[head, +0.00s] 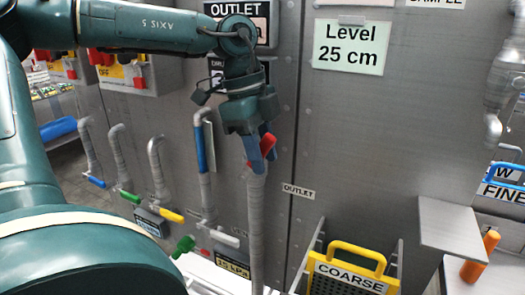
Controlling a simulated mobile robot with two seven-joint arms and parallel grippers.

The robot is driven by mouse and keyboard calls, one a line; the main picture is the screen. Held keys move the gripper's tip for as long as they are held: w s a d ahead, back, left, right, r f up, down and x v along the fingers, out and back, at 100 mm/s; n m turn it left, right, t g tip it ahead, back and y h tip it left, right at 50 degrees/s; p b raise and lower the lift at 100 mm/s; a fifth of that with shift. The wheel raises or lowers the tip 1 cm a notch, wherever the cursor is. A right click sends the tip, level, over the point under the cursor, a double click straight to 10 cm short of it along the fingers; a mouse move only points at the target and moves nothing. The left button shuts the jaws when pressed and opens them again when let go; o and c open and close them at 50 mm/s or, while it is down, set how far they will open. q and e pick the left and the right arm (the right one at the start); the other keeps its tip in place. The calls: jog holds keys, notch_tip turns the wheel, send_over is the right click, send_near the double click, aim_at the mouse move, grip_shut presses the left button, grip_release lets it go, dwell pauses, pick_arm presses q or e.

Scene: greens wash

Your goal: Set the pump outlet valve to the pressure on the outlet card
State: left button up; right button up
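The outlet valve's red handle (268,144) sits at the top of a grey ribbed pipe (257,215), left of the small OUTLET label (298,191). My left gripper (260,153) points down at this handle, its blue fingertips right at it. I cannot tell whether they are closed on it. The outlet card (228,10) is at the top; my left arm covers most of it, so its pressure is hidden. A dark display (232,265) low beside the pipe seems to read 25 kPa, partly hidden by the pipe. My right gripper is out of view.
A card reading Level 25 cm (348,47) hangs on the wall. A yellow COARSE basket (345,272) stands at lower right, near an orange handle (480,255). Pipes with blue, green and yellow handles (172,215) line the left. A white handle (224,238) is close by.

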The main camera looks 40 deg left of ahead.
pick_arm(q)
jog(key=p+v, duration=0.1)
jog(key=v, duration=1.2)
dwell(0.4)
